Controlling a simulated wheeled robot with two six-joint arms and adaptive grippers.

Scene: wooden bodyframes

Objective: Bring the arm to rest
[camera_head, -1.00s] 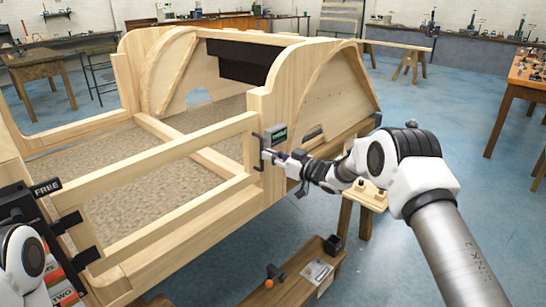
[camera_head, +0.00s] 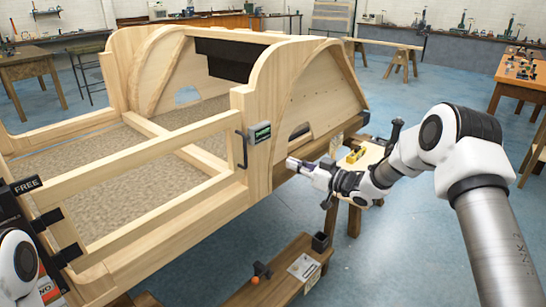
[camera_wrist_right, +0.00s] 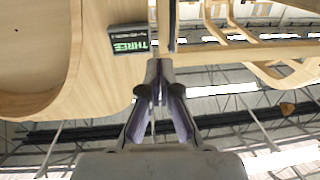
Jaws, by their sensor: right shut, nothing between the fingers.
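My right gripper (camera_head: 291,163) is shut and empty in the head view. It is out in front of the wooden bodyframe (camera_head: 265,105), to the right of its post and apart from the black handle (camera_head: 243,149). In the right wrist view the fingers (camera_wrist_right: 158,70) come together below a dark label with green lettering (camera_wrist_right: 130,40) on the wood. That label (camera_head: 262,132) also shows on the post in the head view. Part of my left arm shows at the lower left of the head view, but its gripper is out of the picture.
A small wooden stand with a yellow item (camera_head: 356,154) is behind my right forearm. Blue floor (camera_head: 420,250) is open at the right.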

